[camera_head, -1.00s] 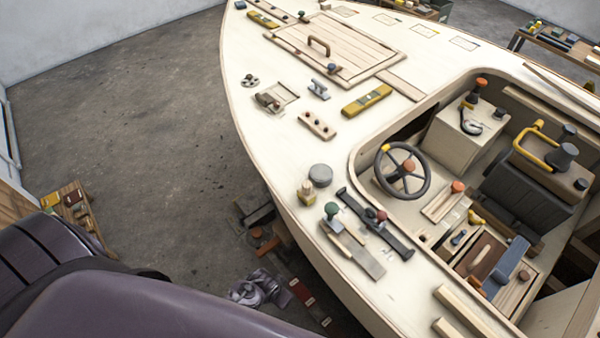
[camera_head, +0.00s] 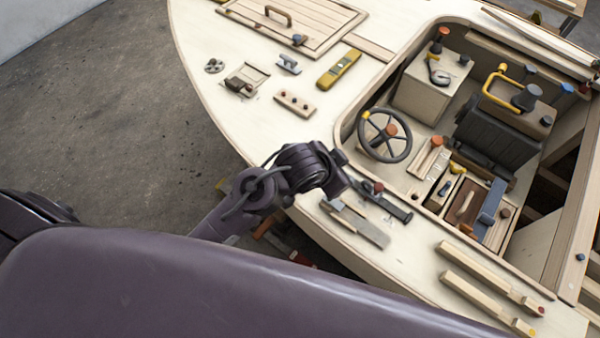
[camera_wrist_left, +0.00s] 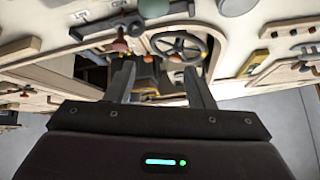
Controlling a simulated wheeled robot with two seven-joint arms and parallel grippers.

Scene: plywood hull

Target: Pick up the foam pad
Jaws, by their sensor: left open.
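No thing is plainly recognisable as the foam pad. A blue-grey flat block (camera_head: 491,201) lies slanted over the wooden tray in the cockpit and may be it; I cannot tell for sure. My left gripper (camera_head: 340,160) is above the near side deck, left of the steering wheel and well apart from this block; its fingers are hard to make out in the head view. In the left wrist view the gripper (camera_wrist_left: 160,84) is open with nothing between its fingertips, the wheel showing beyond them. My right gripper is not in view.
The steering wheel (camera_head: 385,136) and the dark seat (camera_head: 487,135) stand in the cockpit. A dark bar with a red knob (camera_head: 378,187) and a flat grey plate (camera_head: 362,230) lie close to my left gripper. Wooden bars (camera_head: 485,282) lie on the near deck.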

